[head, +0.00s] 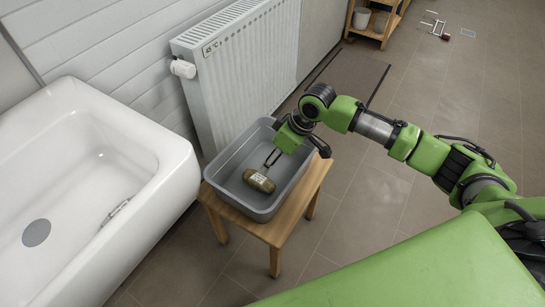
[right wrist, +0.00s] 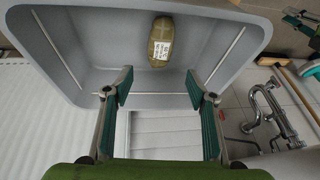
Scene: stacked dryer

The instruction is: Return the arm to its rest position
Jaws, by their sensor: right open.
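My right arm reaches in from the right in the head view. Its gripper (head: 270,160) is over the grey bin, and its fingers point down into it. In the right wrist view the gripper (right wrist: 157,84) has its two green-padded fingers spread wide with nothing between them. An olive-brown roll with a white label (head: 259,180) lies in the bin, just beyond the fingertips. It also shows in the right wrist view (right wrist: 160,42), apart from the fingers. My left gripper is in neither view.
The grey bin (head: 225,196) stands on a small wooden stool (head: 276,237). A white radiator (head: 240,75) is close behind it. A white basin (head: 150,215) is on the left. Pipes (right wrist: 270,110) show in the right wrist view. The tiled floor (head: 375,195) is clear around the stool's right side.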

